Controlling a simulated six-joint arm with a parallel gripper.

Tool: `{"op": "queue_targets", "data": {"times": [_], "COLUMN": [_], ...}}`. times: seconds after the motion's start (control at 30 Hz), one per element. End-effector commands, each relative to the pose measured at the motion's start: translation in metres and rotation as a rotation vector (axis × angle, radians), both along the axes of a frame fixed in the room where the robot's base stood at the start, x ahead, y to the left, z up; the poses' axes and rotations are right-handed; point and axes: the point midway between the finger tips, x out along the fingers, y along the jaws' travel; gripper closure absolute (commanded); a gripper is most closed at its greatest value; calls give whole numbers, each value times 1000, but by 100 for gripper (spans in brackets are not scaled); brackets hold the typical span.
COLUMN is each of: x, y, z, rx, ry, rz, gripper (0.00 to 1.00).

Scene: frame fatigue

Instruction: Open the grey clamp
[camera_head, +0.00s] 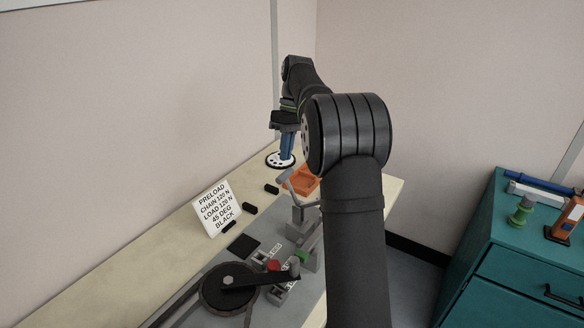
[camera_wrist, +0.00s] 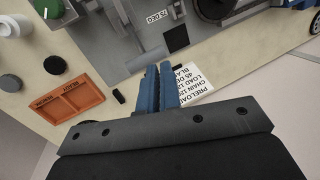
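A grey fixture with a bent lever, which looks like the grey clamp (camera_head: 303,213), stands on the grey plate in the middle of the bench in the head view. My arm hides part of its right side. Grey metal parts, probably of the same fixture, show at the upper left in the wrist view. My gripper (camera_head: 286,148) has blue fingers that point down, beyond the clamp and apart from it. In the wrist view the fingers (camera_wrist: 160,75) lie close together with nothing seen between them, so it looks shut and empty.
An orange tray (camera_wrist: 67,104) lies beyond the fixture. A white sign (camera_head: 218,207) stands at the bench's left, near small black blocks (camera_head: 249,208). A dark wheel with an arm (camera_head: 228,290) is in front. A teal cabinet (camera_head: 515,260) stands at right.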

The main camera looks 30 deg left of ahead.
Motion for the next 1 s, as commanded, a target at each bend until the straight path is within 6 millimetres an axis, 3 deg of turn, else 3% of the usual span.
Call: {"op": "queue_targets", "data": {"times": [0.03, 0.2, 0.4, 0.7, 0.87, 1.0], "x": [-1, -13, -17, -5, -1, -1], "y": [-17, -53, -94, -156, -170, -162], "z": [-10, -32, -39, -43, -45, -48], "rx": [52, 268, 529, 816, 868, 873], "ry": [71, 291, 502, 680, 706, 710], "rz": [-62, -308, -696, -1248, -1366, -1377], "gripper": [100, 100, 100, 100, 100, 100]}}
